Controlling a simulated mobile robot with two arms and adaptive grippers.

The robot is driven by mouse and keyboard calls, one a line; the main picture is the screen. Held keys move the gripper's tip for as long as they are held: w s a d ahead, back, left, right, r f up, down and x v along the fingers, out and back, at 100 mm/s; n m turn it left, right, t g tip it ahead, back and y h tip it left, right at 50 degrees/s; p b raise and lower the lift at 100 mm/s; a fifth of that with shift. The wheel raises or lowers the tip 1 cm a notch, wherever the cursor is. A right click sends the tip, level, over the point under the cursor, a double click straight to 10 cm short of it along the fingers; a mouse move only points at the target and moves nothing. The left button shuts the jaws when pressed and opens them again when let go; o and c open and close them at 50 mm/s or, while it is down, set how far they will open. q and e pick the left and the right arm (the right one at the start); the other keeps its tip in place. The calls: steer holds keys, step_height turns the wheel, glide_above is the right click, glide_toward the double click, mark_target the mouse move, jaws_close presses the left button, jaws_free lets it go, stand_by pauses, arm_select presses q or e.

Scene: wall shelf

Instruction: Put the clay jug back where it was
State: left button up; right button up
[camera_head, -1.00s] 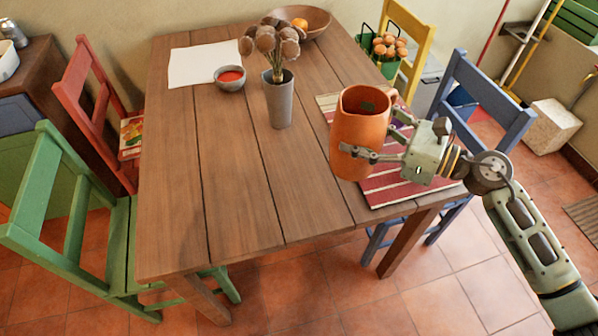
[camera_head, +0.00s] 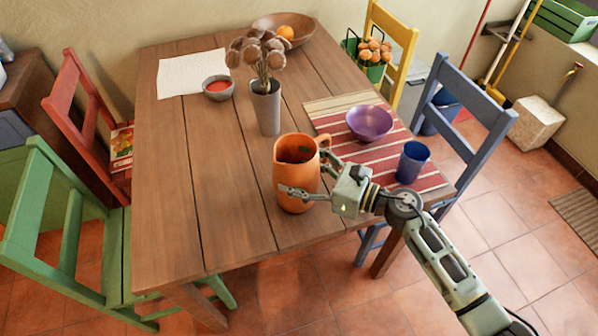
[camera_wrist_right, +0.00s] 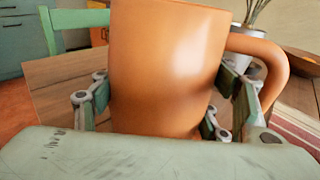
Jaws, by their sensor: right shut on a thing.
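The orange clay jug (camera_head: 296,178) is upright at the near right part of the wooden table (camera_head: 225,205), left of the striped placemat (camera_head: 345,104). My right gripper (camera_head: 305,178) is shut on the jug's body from the right. In the right wrist view the jug (camera_wrist_right: 165,70) fills the middle, between the fingers, with its handle at the right. I cannot tell whether its base touches the table. My left gripper is not in view.
A purple bowl (camera_head: 369,122) and a blue cup (camera_head: 412,162) stand on the placemat. A grey vase with dried flowers (camera_head: 266,108) stands behind the jug. A small bowl of red contents (camera_head: 218,90) is farther left. The table's left and near-left part is clear.

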stand_by(0.3)
steer(key=shift+f, duration=0.1)
steer(key=o, duration=2.1)
steer(key=shift+f, duration=0.2)
